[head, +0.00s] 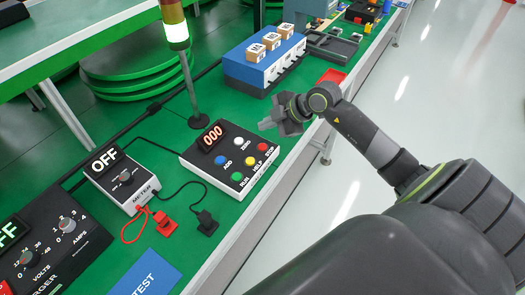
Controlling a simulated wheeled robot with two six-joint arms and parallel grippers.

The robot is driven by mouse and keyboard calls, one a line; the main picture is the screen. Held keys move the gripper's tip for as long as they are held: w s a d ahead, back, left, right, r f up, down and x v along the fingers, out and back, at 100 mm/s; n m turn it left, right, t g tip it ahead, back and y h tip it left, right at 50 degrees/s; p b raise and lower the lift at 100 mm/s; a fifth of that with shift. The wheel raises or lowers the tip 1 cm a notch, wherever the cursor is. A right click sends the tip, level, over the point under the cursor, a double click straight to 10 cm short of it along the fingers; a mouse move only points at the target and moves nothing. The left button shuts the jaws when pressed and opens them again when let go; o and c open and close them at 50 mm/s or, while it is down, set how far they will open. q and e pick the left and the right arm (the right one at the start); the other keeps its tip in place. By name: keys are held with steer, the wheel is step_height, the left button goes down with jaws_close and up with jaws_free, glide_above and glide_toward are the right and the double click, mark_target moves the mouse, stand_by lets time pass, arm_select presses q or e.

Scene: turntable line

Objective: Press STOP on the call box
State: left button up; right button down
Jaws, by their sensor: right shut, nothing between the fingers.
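The call box (205,163) is a white and black box on the green bench. It has a red "000" display (212,135) and several coloured buttons. The red STOP button (262,147) is at its right corner, beside the yellow HELP button (250,162). The white ZERO button (239,142), blue ADD button (221,160) and green RUN button (237,177) are also on it. My right gripper (267,125) is shut and empty. In the picture its tips show just beyond the STOP button, apart from it; their height above the box is hard to tell. My left gripper is out of view.
A signal post (196,100) with a lit lamp stands behind the call box. A meter (128,185) reading OFF, with red and black leads, is at left. A blue box (244,68) with small cartons is behind my right gripper. Clear floor lies right of the bench.

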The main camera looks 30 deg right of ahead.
steer(key=b, duration=0.3)
glide_above(266, 147)
step_height(266, 147, down, 4)
steer(key=shift+f, duration=0.1)
steer(key=shift+f+b, duration=0.4)
steer(key=shift+f, duration=0.25)
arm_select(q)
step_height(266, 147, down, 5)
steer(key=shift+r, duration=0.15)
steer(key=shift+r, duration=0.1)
arm_select(e)
steer(key=shift+f, duration=0.2)
stand_by(0.7)
steer(key=shift+f, duration=0.25)
steer(key=shift+s+f, duration=0.1)
steer(key=shift+f, duration=0.25)
stand_by(0.5)
stand_by(0.4)
arm_select(q)
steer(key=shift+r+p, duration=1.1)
steer(key=shift+p, duration=0.1)
arm_select(e)
steer(key=shift+r, duration=0.8)
